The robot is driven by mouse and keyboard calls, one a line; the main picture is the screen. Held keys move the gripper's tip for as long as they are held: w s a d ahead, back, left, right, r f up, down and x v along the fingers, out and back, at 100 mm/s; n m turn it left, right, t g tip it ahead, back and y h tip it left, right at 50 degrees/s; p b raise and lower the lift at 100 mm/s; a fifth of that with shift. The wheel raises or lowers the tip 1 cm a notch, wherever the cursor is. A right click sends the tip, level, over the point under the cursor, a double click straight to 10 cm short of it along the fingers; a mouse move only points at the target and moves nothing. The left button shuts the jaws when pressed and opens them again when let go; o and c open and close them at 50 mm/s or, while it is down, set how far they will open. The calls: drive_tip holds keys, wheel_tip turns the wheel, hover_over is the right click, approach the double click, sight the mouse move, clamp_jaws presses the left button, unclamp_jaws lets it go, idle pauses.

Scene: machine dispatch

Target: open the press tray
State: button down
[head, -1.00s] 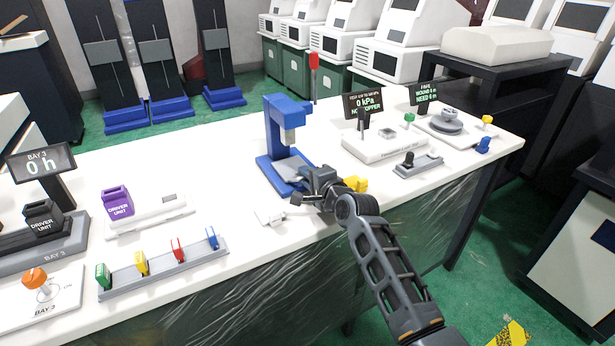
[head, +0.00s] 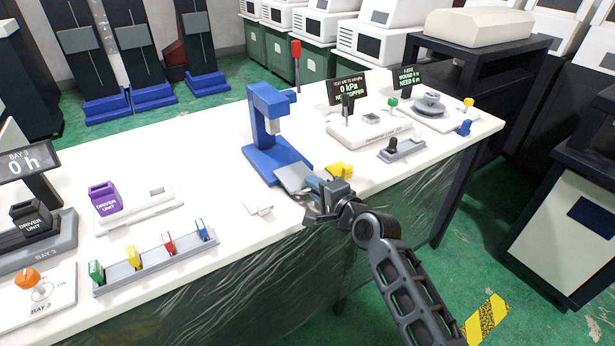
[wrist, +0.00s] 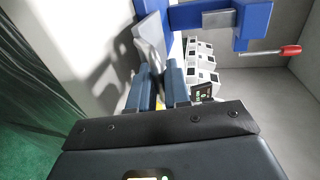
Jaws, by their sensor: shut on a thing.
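The blue press (head: 266,125) stands on the white table, with a red-tipped lever (head: 296,50) rising at its side. Its grey tray (head: 293,176) sticks out from the press base toward the table's front edge. My gripper (head: 318,186) is at the outer end of the tray and shut on it; the fingers cover the part held. In the wrist view, the grey tray (wrist: 150,42) runs from the fingertips (wrist: 162,75) toward the blue press (wrist: 245,20). The exact contact is partly hidden between the fingers.
A yellow block (head: 341,170) sits just right of my gripper, and a small white piece (head: 258,208) lies to its left. A rack of coloured pieces (head: 155,262) stands at the front left. The pressure station (head: 368,125) is to the right.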

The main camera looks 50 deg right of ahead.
drive_tip(key=shift+s, duration=0.1)
drive_tip(key=c, duration=1.3)
unclamp_jaws()
drive_tip(key=v, duration=0.7)
drive_tip(key=shift+s+b, duration=0.35)
drive_tip(key=shift+b, duration=0.05)
drive_tip(key=shift+a, duration=0.2)
drive_tip(key=s+a+f+n+y, duration=0.1)
drive_tip(key=s+a+f+n, duration=0.1)
drive_tip(key=s+a+n, duration=0.95)
drive_tip(key=s+a+r+n+y, duration=0.1)
drive_tip(key=s+a+r+n, duration=0.3)
drive_tip(key=s, duration=0.5)
drive_tip(key=s+a+r+n+y, duration=0.2)
drive_tip(key=s+a+r+n, duration=0.3)
drive_tip(key=s, duration=0.4)
drive_tip(key=shift+s+n, duration=0.25)
drive_tip(key=shift+n, duration=0.2)
